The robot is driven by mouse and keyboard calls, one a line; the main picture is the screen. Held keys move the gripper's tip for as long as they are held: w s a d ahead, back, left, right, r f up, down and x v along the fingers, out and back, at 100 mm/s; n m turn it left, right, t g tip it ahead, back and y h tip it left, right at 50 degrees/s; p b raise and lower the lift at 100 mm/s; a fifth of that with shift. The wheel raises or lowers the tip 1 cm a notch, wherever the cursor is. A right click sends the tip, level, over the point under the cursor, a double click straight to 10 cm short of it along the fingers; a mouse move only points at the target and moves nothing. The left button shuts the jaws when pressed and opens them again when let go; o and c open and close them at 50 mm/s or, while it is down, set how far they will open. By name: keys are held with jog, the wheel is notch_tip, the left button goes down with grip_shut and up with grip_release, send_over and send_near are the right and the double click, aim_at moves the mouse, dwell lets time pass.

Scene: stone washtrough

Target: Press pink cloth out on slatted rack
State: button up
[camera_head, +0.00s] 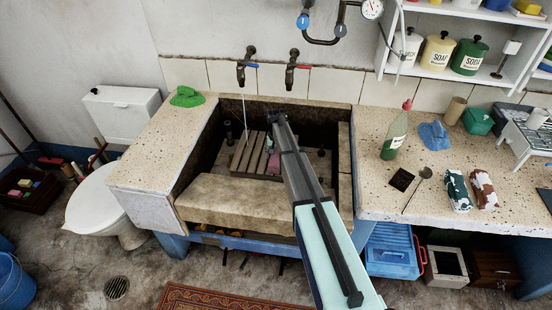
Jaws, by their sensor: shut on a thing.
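The slatted rack (246,155) is a grey-brown wooden grid low inside the stone trough (190,160). The pink cloth (273,164) shows as a small patch over the rack's right part, just left of my arm. My arm reaches in from the bottom right. My gripper (270,147) is small and partly hidden at its far end, down at the cloth. It is shut on the pink cloth. My arm covers the rack's right edge and perhaps more of the cloth. I cannot tell how firmly the cloth rests on the slats.
The trough's front wall (240,200) is thick. A green cloth (187,97) lies on the left ledge. A bottle (395,135) and several items stand on the right counter.

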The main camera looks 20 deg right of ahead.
jog(key=shift+s+f, duration=0.2)
dwell(0.3)
jog(key=shift+w+r+p, duration=0.15)
jog(key=shift+r+p, duration=0.5)
jog(key=shift+r, duration=1.15)
jog(key=shift+w+r+p, duration=0.1)
jog(key=shift+r+p, duration=0.5)
jog(key=shift+r, duration=1.2)
